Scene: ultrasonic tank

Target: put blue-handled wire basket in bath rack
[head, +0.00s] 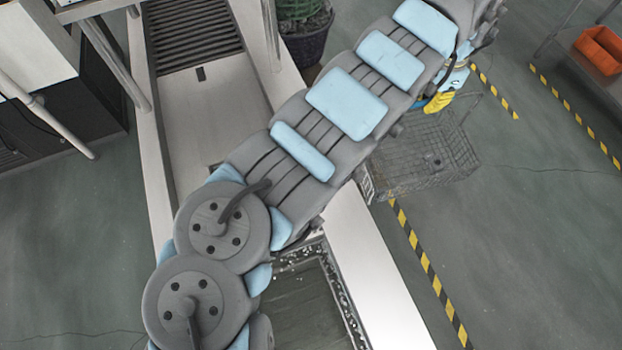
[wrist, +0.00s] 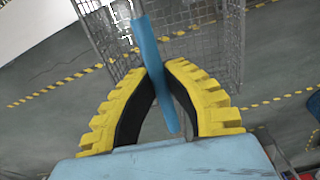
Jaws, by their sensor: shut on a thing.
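The wire basket (head: 425,160) hangs in the air just right of the white bench edge, above the floor. My gripper (head: 438,102) is above it at the end of my arm, its yellow fingers partly hidden. In the wrist view the yellow fingers (wrist: 160,70) are closed on the blue handle (wrist: 146,42), with the wire mesh (wrist: 215,45) beyond. The basket looks empty. The bath (head: 300,300) shows at the bottom centre, with bubbles along its edges. My arm covers much of it, and I cannot make out the rack clearly.
The white bench rim (head: 375,275) runs between the bath and the floor. A grey ribbed panel (head: 195,35) and a potted cactus (head: 303,20) are at the top. An orange bin (head: 600,48) sits on a shelf at far right. Striped tape marks the open floor.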

